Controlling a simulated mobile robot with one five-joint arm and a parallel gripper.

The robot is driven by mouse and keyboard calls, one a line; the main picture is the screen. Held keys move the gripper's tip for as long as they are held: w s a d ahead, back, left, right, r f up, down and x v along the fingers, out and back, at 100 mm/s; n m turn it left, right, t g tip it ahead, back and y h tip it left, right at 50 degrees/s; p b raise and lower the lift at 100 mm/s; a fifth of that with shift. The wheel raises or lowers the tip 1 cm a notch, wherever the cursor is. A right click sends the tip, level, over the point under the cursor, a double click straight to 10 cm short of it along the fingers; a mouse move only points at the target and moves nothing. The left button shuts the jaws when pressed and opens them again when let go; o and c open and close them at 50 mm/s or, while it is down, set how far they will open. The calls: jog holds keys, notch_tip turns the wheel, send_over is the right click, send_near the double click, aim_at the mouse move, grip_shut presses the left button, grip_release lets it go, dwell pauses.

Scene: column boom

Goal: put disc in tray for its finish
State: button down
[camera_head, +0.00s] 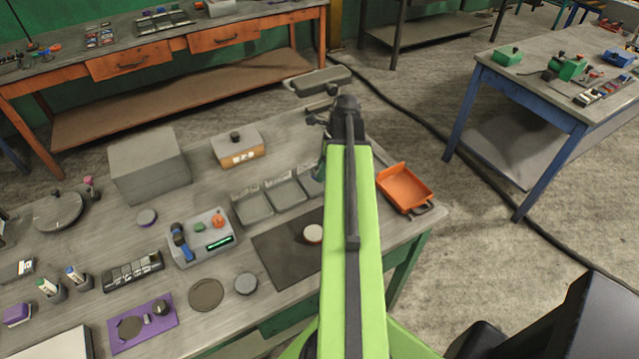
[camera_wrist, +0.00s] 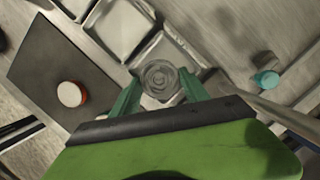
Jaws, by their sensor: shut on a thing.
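My gripper (camera_wrist: 160,85) is shut on a grey ringed disc (camera_wrist: 160,78), which sits between its two green fingers. The disc appears over the end one of a row of grey square trays (camera_wrist: 113,48); its height above that tray is hard to tell. In the head view my arm hides the disc and most of the gripper, and two of the trays (camera_head: 252,209) show clearly. A white-topped disc with a red side (camera_wrist: 70,94) lies on a dark mat (camera_wrist: 38,72); this disc also shows in the head view (camera_head: 313,233).
An orange scoop-like tray (camera_head: 404,187) lies at the bench's right edge. A box with a lit display (camera_head: 200,238) and a grey block (camera_head: 148,164) stand left of the trays. A teal cylinder (camera_wrist: 267,79) stands right of the gripper in the wrist view.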

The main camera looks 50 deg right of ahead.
jog(key=shift+w+a+f, duration=0.1)
jog(key=shift+w+f, duration=0.25)
jog(key=shift+w, duration=0.25)
notch_tip(320, 180, down, 4)
jog(key=b, duration=0.4)
jog(key=shift+f, duration=0.2)
jog(key=c, duration=0.8)
grip_release()
jog(key=shift+s+r, duration=0.1)
jog(key=shift+c, duration=0.2)
jog(key=shift+r, duration=0.15)
jog(key=p+v, duration=0.7)
jog(key=shift+r, duration=0.4)
jog(key=shift+f, duration=0.1)
